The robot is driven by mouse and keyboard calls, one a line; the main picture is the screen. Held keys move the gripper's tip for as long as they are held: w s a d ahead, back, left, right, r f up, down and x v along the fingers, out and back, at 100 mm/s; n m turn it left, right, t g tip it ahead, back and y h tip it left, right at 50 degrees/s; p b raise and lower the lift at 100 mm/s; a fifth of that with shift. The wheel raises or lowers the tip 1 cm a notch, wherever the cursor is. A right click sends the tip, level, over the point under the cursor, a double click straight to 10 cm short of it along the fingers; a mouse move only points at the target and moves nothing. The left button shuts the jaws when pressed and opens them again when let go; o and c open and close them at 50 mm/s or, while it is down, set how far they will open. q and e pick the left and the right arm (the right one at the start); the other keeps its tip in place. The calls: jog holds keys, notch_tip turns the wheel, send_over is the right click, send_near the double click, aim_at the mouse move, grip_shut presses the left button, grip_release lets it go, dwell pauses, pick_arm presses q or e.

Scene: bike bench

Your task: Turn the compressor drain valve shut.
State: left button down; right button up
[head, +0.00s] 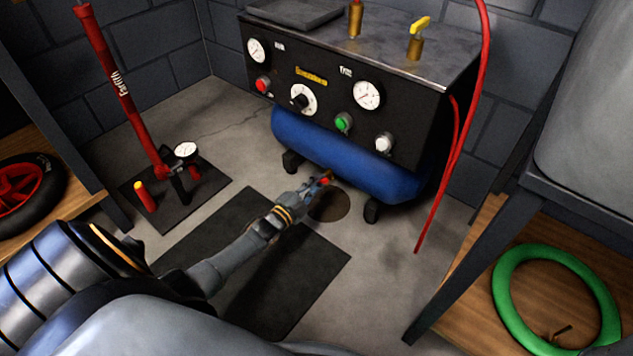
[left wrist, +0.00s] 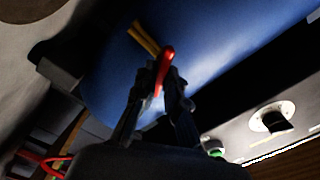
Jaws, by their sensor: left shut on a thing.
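The compressor's blue tank (head: 350,160) lies under a black control panel. The drain valve is at the tank's underside; in the head view only its small red handle (head: 325,181) shows, at my left fingertips. In the left wrist view the red handle (left wrist: 167,60) and a brass stem (left wrist: 143,39) stand out against the blue tank (left wrist: 225,45). My left gripper (head: 316,184) reaches in low from the left; in the left wrist view its fingers (left wrist: 158,85) are shut on the red handle. Whether the valve is open or shut, I cannot tell. My right gripper is not in view.
The black panel (head: 325,125) carries gauges, a dial and buttons above my gripper. A red hose (head: 453,150) hangs at the right. A red floor pump (head: 125,95) stands left. A wooden shelf (head: 465,275) with a green tyre (head: 505,290) is at lower right.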

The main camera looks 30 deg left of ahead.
pick_arm(q)
jog(key=m, duration=0.5)
jog(key=shift+d+f, duration=0.1)
jog(key=shift+f, duration=0.05)
jog(key=shift+m, duration=0.3)
dwell(0.3)
jog(key=c, duration=1.4)
grip_release()
jog(key=shift+s, duration=0.1)
jog(key=s, duration=1.1)
jog(key=shift+s+a, duration=0.4)
jog(key=shift+a, duration=0.05)
